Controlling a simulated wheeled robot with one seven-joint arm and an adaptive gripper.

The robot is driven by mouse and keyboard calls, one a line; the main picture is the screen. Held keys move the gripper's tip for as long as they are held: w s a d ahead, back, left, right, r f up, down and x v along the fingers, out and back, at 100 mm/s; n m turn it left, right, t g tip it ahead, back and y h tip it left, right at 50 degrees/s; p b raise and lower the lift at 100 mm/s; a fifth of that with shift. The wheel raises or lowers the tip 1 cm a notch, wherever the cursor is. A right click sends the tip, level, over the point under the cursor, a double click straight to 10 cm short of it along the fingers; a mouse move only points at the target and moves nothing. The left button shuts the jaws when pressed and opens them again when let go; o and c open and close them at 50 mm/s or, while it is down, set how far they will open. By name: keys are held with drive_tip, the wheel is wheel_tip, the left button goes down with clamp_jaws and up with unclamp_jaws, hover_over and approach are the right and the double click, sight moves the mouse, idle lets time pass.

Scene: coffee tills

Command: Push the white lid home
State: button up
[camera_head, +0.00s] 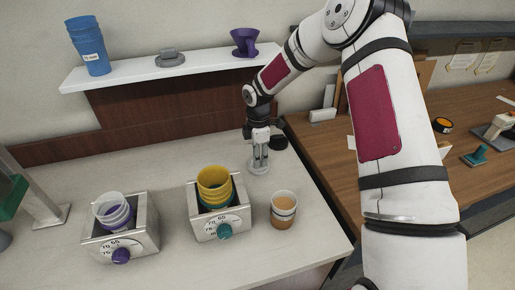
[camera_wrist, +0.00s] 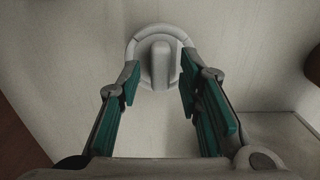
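The white lid (camera_head: 258,168) is a round disc lying on the light counter behind the paper cup. In the wrist view the lid (camera_wrist: 134,50) shows a raised grip bar across its middle. My gripper (camera_head: 259,160) points down just over the lid. In the wrist view my gripper (camera_wrist: 158,84) is open, its teal-padded fingers on either side of the bar with gaps visible.
Two metal holders with dials stand on the counter: one with yellow cups (camera_head: 214,180), one with white and purple cups (camera_head: 113,212). A white shelf (camera_head: 165,67) holds blue cups and a purple dripper. A wooden counter (camera_head: 330,150) lies right.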

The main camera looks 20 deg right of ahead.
drive_tip(key=shift+f, duration=0.35)
drive_tip(key=shift+c, duration=1.2)
drive_tip(key=shift+r, duration=0.1)
clamp_jaws()
drive_tip(key=shift+r, duration=0.1)
drive_tip(key=shift+r+p, duration=0.5)
drive_tip(key=shift+r, duration=2.35)
drive_tip(key=shift+r+p, duration=0.3)
drive_tip(key=shift+r, duration=2.2)
